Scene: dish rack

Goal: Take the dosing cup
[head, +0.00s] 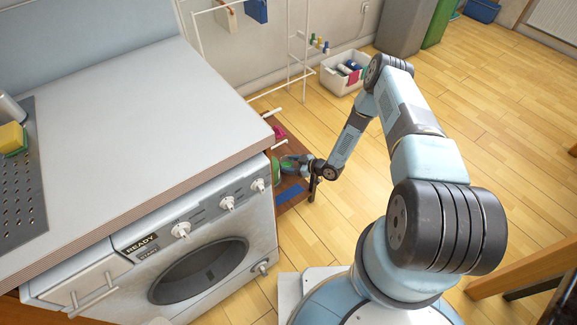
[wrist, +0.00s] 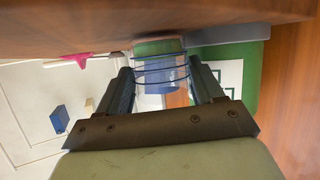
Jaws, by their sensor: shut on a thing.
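The dosing cup (wrist: 160,72), clear with blue rings, sits between the two fingertips of my gripper (wrist: 163,82) in the wrist view. The gripper is shut on it, with one finger on each side. In the head view my gripper (head: 292,165) is low beside the washing machine, over a brown wooden surface. The cup is too small to make out there.
A green container with a white label (wrist: 235,75) is close beside the cup in the wrist view. A pink item (wrist: 80,59) lies left of it. The washing machine (head: 190,245) borders the brown surface (head: 291,205). A white basket (head: 343,78) stands behind on open floor.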

